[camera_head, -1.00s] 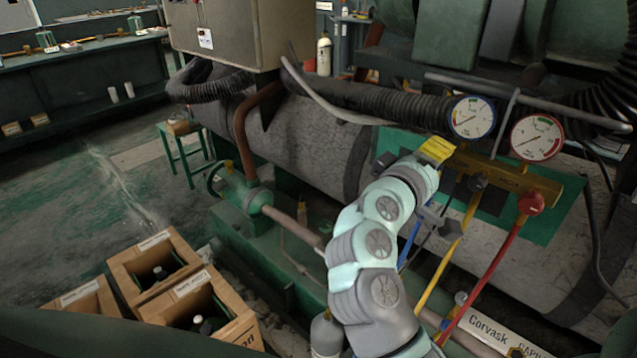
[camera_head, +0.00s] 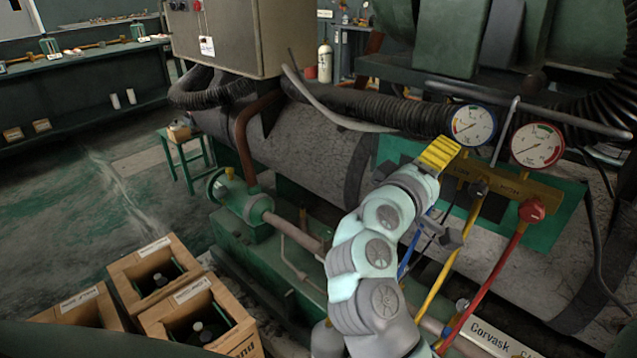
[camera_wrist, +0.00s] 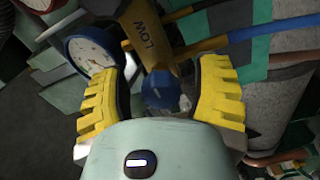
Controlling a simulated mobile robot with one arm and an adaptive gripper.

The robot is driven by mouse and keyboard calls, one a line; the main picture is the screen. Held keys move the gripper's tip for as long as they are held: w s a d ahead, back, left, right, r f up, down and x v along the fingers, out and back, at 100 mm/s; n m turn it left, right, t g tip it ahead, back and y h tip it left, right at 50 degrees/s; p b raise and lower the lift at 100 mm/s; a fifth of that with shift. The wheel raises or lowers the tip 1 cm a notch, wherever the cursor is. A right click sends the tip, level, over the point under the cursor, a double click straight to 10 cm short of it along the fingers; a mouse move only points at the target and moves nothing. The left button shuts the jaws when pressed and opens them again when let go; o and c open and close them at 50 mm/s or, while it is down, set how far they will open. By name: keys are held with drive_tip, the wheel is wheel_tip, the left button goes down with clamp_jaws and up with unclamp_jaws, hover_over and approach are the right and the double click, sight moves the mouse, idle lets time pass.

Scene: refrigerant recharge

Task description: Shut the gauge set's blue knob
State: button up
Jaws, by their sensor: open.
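The blue knob (camera_wrist: 160,88) shows in the wrist view between the two yellow fingers of my open gripper (camera_wrist: 162,98). A gap shows on both sides of the knob; I cannot tell its depth from the fingertips. In the head view my gripper (camera_head: 438,154) is at the left end of the gauge set's brass manifold (camera_head: 505,188), and the blue knob is hidden behind it. The manifold also shows in the wrist view, marked LOW (camera_wrist: 148,38). The blue-rimmed gauge (camera_head: 472,125) and the red-rimmed gauge (camera_head: 537,145) stand above it. The red knob (camera_head: 531,210) is at its right end.
A yellow hose (camera_head: 445,262), a red hose (camera_head: 483,288) and a blue hose (camera_head: 409,258) hang below the manifold. A grey pipe (camera_head: 530,108) crosses above it. Wooden crates with bottles (camera_head: 205,325) stand on the floor at the lower left.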

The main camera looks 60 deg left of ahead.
drive_tip(key=v, duration=1.2)
drive_tip(key=shift+r, duration=0.1)
idle(0.4)
